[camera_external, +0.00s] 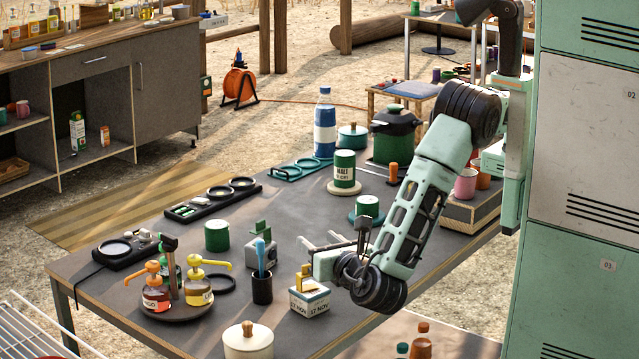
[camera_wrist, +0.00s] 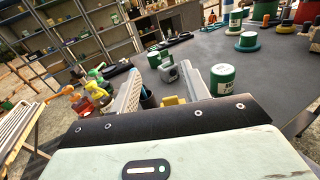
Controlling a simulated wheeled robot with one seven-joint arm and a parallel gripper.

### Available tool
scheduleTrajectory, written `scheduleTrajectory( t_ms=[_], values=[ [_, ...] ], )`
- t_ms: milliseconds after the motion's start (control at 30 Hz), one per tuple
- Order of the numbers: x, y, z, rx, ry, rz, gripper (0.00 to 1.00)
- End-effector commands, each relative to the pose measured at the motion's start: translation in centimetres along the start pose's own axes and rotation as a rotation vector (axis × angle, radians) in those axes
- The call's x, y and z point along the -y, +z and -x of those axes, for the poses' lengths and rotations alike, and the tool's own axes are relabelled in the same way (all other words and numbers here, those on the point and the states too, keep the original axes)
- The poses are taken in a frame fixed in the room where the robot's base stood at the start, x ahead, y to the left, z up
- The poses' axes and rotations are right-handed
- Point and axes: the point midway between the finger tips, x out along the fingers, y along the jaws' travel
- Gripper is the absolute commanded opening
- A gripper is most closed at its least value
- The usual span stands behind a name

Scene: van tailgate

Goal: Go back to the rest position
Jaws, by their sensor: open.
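My gripper (camera_external: 320,243) hangs low over the dark table (camera_external: 160,235), its two pale fingers spread and nothing between them in the external view. In the wrist view the open fingers of my gripper (camera_wrist: 165,95) reach forward over the table. Just left of and below it stands a white block with a yellow top (camera_external: 309,297), marked "17 NOV". A dark cup with a blue tool (camera_external: 262,285) stands beside that block. A green can on a teal dish (camera_external: 366,207) stands just behind my gripper; I cannot tell the gap. My pale green arm (camera_external: 410,210) comes down from the upper right.
A round tray (camera_external: 205,310) holds pump bottles at the front left. A white lidded pot (camera_external: 248,340) stands at the front edge. A tall blue-white bottle (camera_external: 325,125) and a green pot (camera_external: 394,145) stand at the back. Green lockers (camera_external: 580,180) rise at the right.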

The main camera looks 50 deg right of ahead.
Motion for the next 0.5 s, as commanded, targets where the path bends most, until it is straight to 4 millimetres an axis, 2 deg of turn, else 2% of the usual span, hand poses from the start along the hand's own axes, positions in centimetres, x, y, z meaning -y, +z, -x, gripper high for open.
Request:
scheduleTrajectory(
  t_ms=[33, 100, 167, 300, 500],
  values=[
    [-0.2, 1.4, -1.4, -0.008, -0.035, -0.043, 0.46],
    [0.1, 2.4, -3.9, -0.047, -0.106, -0.108, 0.46],
    [1.1, 2.5, -5.8, -0.118, -0.18, -0.135, 0.46],
    [4.5, 3.4, -9.7, -0.308, -0.365, -0.19, 0.46],
    [10.9, 5.7, -13.2, -0.6, -0.678, -0.363, 0.46]
  ],
)
